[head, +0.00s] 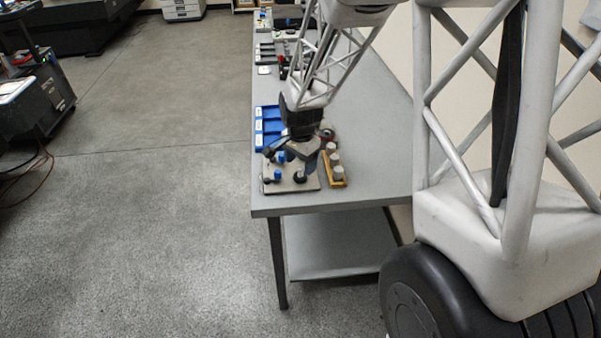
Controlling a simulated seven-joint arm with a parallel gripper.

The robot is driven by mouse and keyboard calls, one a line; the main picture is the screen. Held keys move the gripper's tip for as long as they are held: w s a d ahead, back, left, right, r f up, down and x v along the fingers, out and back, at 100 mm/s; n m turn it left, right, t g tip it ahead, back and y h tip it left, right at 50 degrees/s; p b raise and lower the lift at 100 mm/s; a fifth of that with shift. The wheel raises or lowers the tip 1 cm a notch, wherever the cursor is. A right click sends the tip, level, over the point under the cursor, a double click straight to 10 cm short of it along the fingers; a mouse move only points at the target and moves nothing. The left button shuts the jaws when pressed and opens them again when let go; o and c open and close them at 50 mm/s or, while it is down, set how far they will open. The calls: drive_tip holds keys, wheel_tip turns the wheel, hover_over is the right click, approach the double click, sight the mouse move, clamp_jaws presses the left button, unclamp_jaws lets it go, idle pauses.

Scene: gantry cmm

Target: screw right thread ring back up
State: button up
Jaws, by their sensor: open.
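A small light plate (285,187) lies near the front left corner of the grey bench. Small blue parts (278,174) and a dark round part (299,177) sit on it; at this size I cannot tell which part is the right thread ring. My gripper (288,158) points down over the plate with its jaws apart. I see nothing held between them. The gripper hides part of the plate, and I cannot tell whether a finger touches anything.
A yellowish rack (338,183) with several grey cylinders stands just right of the plate. A blue compartment tray (259,139) lies behind it. More small items stand farther back on the bench (375,165). The bench's right front area is clear.

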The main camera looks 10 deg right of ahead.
sight(301, 170)
drive_tip(key=shift+f, duration=2.35)
drive_tip(key=shift+c, duration=0.3)
drive_tip(key=c, duration=0.9)
